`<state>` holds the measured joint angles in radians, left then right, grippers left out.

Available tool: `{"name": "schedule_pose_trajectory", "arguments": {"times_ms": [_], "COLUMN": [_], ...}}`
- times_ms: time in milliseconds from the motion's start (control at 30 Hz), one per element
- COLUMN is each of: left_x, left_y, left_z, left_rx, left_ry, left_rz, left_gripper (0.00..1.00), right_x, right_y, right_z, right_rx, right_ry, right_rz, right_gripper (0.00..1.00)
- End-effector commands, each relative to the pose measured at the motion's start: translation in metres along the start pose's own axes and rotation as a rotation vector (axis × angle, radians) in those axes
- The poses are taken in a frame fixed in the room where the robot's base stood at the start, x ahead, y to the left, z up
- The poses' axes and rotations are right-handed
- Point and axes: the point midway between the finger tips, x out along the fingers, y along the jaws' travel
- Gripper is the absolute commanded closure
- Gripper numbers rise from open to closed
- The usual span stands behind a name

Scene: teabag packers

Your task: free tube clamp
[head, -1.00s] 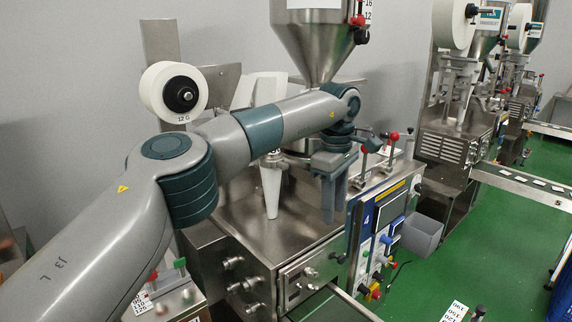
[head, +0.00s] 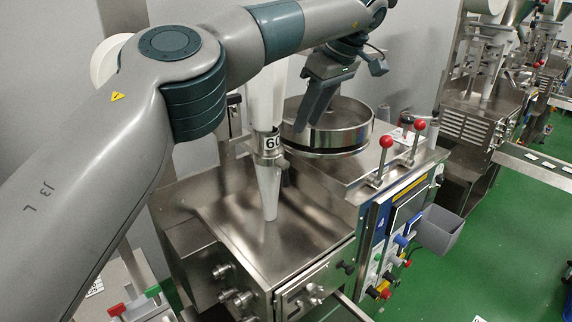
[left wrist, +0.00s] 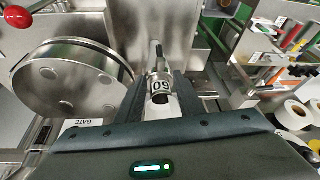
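In the left wrist view the clamp (left wrist: 161,85) lies ahead between the two dark fingers. In the left wrist view the gripper (left wrist: 160,78) is open, with a gap between the fingers. I cannot tell whether a finger touches the clamp. My right gripper is not in view.
A round steel drum (head: 330,128) stands right behind my gripper. Red-knobbed levers (head: 384,160) rise at the machine's right, above a control panel (head: 408,205). A grey bin (head: 438,230) hangs beside it. Green floor is free at the right.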

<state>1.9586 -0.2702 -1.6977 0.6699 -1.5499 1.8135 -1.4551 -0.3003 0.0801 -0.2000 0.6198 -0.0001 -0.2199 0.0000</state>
Motion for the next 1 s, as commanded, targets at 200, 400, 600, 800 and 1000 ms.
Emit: {"name": "schedule_pose_trajectory", "arguments": {"times_ms": [200, 400, 600, 800, 1000], "left_x": [0.001, 0.007, 0.027, 0.059, 0.094], "left_y": [0.0, 0.0, 0.0, -0.001, -0.001], "left_z": [0.0, 0.0, 0.0, 0.0, 0.0], "left_rx": [0.0, 0.001, 0.001, 0.002, 0.002], "left_ry": [-0.001, -0.001, -0.001, -0.003, -0.003], "left_rz": [0.0, -0.001, -0.002, -0.003, -0.002], "left_gripper": [0.66, 0.66, 0.66, 0.66, 0.66], "right_x": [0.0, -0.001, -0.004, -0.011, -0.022], "right_y": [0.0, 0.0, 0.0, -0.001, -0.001], "right_z": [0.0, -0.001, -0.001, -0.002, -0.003], "right_rx": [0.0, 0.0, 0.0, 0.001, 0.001], "right_ry": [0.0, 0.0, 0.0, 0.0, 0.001], "right_rz": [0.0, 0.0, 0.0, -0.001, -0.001], "right_gripper": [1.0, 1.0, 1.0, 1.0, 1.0]}}
